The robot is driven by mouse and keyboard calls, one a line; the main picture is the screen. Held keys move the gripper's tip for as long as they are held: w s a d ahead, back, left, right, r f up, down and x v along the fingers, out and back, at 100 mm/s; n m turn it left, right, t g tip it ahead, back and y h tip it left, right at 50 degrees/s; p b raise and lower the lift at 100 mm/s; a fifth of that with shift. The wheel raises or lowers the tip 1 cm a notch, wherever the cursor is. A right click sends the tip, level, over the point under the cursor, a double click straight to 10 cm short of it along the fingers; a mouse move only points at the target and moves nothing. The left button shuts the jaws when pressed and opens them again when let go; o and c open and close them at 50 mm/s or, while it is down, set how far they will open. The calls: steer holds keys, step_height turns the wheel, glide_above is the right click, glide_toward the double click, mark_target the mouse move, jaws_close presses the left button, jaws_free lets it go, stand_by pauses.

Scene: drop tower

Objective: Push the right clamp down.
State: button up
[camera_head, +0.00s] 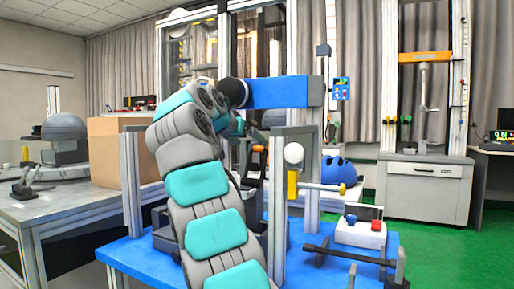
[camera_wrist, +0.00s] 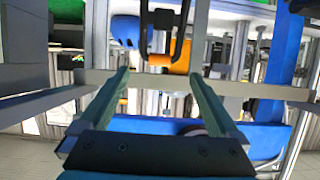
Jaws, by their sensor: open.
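In the wrist view, my gripper (camera_wrist: 160,76) is open, with its two green fingers spread apart and nothing between them. A black loop-shaped clamp handle (camera_wrist: 145,35) with an orange block (camera_wrist: 172,57) shows just beyond the fingertips, apart from them as far as I can tell. In the head view, a dark clamp handle (camera_head: 258,163) shows inside the frame, just right of my arm. My arm covers much of the frame's left side, and my gripper's fingers cannot be made out there. I cannot tell for sure which clamp is the right one.
A metal frame with a blue crossbeam (camera_head: 278,93) stands on a blue base (camera_head: 325,268). A blue helmet (camera_head: 338,169) and a control box with red and blue buttons (camera_head: 360,233) are to the right. A cardboard box (camera_head: 105,150) stands left. Green floor (camera_head: 440,245) is clear at right.

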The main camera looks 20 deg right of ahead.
mark_target(258, 148)
steer(key=x, duration=0.5)
steer(key=shift+w+d, duration=0.1)
steer(key=shift+c, duration=0.4)
jaws_close()
stand_by(0.4)
